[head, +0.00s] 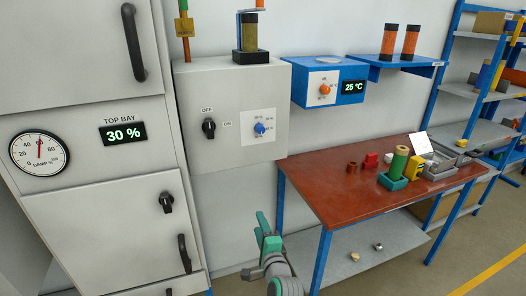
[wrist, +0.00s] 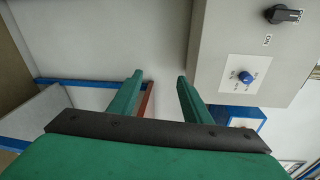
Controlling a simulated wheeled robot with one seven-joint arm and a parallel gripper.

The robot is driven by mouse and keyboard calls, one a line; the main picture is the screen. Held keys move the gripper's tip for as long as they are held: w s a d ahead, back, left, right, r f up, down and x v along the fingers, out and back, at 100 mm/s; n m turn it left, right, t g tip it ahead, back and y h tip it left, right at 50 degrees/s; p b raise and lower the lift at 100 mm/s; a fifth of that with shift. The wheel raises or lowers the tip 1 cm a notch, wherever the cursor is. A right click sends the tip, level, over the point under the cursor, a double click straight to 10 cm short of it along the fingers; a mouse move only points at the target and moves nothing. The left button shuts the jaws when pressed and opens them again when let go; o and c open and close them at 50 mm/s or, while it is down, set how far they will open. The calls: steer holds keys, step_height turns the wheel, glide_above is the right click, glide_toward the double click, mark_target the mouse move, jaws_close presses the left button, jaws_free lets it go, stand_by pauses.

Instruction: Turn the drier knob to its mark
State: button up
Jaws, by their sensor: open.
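A blue knob (head: 260,129) sits on a white dial plate on the front of a grey wall box (head: 225,150), right of a black OFF/ON switch (head: 208,127). An orange knob (head: 325,90) sits on a blue unit (head: 348,68) whose display reads 25 °C. No readable label says which knob is the drier's; the dial marks are too small to read. My gripper (head: 268,236) is open and empty, below the grey box and apart from both knobs. The wrist view shows its fingers spread (wrist: 158,78), with the blue knob (wrist: 246,77) to their right.
A grey cabinet (head: 90,95) with a damp gauge (head: 39,152) and a 30 % display (head: 123,133) stands left. A red-topped table (head: 335,195) with several parts stands right, before blue-framed shelving (head: 480,85). Clear wall shows below the grey box.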

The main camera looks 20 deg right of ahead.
steer(key=w+d+r+m+y, duration=0.1)
steer(key=w+d+r, duration=0.2)
steer(key=r, duration=0.5)
steer(key=w+d+r+m, duration=0.2)
steer(key=w+d+r, duration=0.15)
steer(key=r, duration=0.45)
steer(key=t+y, duration=0.1)
glide_toward(261, 131)
steer(key=shift+m, duration=0.3)
steer(key=w, duration=0.8)
steer(key=shift+w+a+r, duration=0.1)
steer(key=shift+w+a, duration=0.15)
steer(key=shift+a, duration=0.05)
steer(key=shift+c, duration=0.6)
steer(key=c, duration=0.9)
